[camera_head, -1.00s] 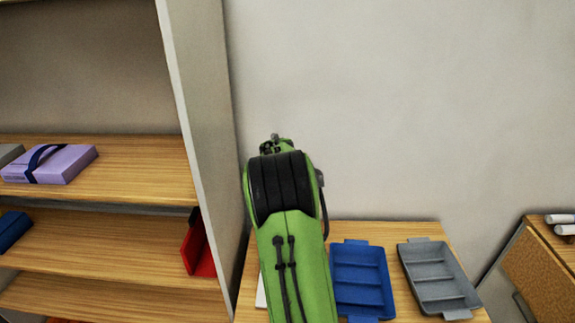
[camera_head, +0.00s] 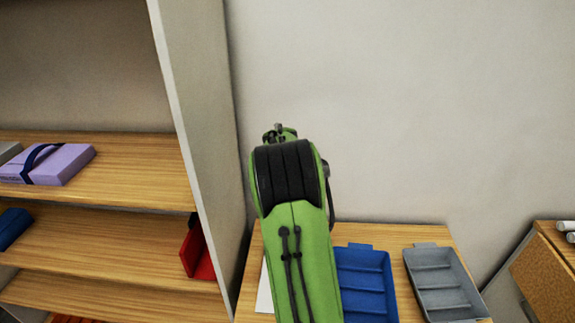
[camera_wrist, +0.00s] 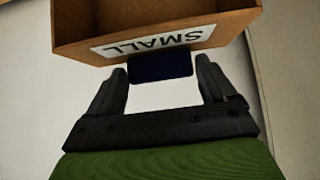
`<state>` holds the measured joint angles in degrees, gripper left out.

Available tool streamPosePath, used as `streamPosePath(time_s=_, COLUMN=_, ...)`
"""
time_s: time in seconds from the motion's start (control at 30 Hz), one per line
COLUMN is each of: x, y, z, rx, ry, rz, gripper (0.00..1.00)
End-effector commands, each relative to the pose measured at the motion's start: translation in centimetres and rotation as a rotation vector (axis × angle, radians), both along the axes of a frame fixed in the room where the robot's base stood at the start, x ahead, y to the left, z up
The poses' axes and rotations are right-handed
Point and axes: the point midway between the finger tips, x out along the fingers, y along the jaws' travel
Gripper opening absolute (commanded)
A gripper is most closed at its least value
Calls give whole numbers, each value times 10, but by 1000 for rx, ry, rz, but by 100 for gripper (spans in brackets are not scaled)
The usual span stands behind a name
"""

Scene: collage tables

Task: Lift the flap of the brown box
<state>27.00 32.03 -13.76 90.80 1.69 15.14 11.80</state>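In the wrist view a brown box (camera_wrist: 150,22) with a white label (camera_wrist: 150,42) reading "SMALL", upside down, fills the top. A dark blue block-like piece (camera_wrist: 161,66) sits at its lower edge, below the label; I cannot tell whether it is fixed to the box. My gripper (camera_wrist: 162,68) is open, with its two fingertips on either side of the dark blue piece and narrow gaps seeming to show. I cannot make out a flap. In the head view my green arm hides the gripper, and I cannot pick out the box.
A blue tray (camera_head: 364,280) and a grey tray (camera_head: 440,280) lie on a wooden table (camera_head: 390,235). A shelf unit (camera_head: 110,165) with a purple box (camera_head: 62,163) stands left. A wooden cabinet (camera_head: 545,275) stands at the right edge. A bare wall is behind.

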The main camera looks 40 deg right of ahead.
Motion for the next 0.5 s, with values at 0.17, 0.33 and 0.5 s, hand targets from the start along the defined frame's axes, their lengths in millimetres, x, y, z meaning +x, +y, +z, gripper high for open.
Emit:
streamPosePath(time_s=0.17, x=0, y=0, z=1, rx=-1, ry=-2, rz=1, gripper=100)
streamPosePath(time_s=0.33, x=0, y=1, z=2, rx=-3, ry=-3, rz=1, gripper=100)
streamPosePath(time_s=0.5, x=-13, y=16, z=23, rx=-5, ry=-8, rz=1, gripper=100)
